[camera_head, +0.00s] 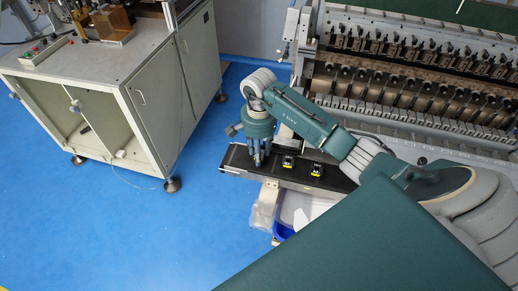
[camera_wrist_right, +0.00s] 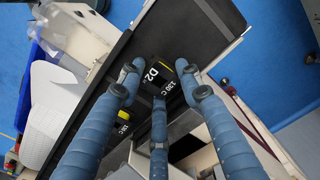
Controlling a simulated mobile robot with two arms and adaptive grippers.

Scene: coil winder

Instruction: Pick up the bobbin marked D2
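The bobbin marked D2 (camera_wrist_right: 153,78) shows in the right wrist view as a dark piece with white lettering and a yellow patch. It lies on the black tray strip (camera_wrist_right: 200,35), between my spread fingers as seen from the wrist. My right gripper (camera_wrist_right: 160,86) is open above it, with its blue fingertips around the label; contact cannot be told. In the head view my right gripper (camera_head: 259,160) points down over the strip. My left gripper is not in view.
Another bobbin (camera_wrist_right: 122,118) lies close by on the strip, partly behind a finger. The winding machine (camera_head: 420,85) stands behind the strip. A white cabinet (camera_head: 150,80) stands at the left. A blue bin (camera_head: 283,231) is below the strip. The strip's left end is bare.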

